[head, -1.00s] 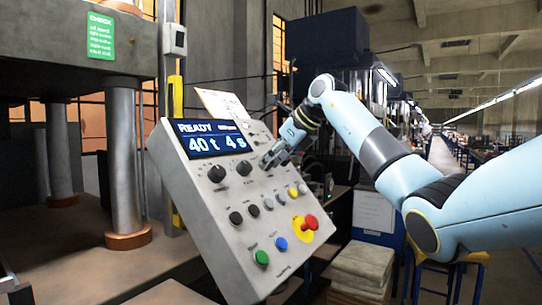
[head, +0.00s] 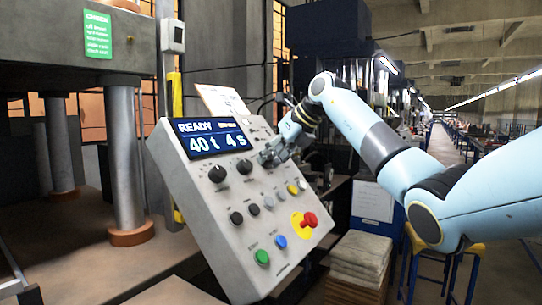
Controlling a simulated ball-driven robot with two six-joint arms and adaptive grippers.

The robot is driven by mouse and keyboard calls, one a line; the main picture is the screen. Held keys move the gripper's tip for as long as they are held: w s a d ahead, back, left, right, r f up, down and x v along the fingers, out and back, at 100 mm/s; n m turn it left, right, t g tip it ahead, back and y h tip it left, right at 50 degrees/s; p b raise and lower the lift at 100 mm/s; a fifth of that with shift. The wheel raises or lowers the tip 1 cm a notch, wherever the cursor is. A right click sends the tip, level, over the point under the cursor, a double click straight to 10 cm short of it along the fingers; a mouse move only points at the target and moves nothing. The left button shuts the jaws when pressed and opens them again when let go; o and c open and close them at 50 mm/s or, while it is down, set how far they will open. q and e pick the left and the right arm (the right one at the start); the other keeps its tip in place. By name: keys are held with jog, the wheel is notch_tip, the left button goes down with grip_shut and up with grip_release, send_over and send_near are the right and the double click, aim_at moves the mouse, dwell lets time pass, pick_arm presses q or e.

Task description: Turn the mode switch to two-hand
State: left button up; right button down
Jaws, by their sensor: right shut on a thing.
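A grey sloped control panel (head: 190,200) stands in the middle of the head view. Its display (head: 211,138) reads "READY", "40 t" and "4 s". My right gripper (head: 267,158) is at the panel's upper right, beside the right black knob. It is shut on a small control there, taken to be the mode switch, which its fingers hide. The switch's setting and label cannot be read. My left gripper is not in view.
Lower on the panel are a red mushroom button (head: 309,219) on yellow, a green button (head: 262,257), a blue button (head: 280,241) and several smaller knobs and buttons. A press with a metal column (head: 125,160) stands at left. Stacked boards (head: 358,262) lie at lower right.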

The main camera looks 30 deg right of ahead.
jog(key=shift+r, duration=0.1)
jog(key=c, duration=1)
grip_release()
jog(key=shift+o, duration=0.2)
jog(key=v, duration=1.2)
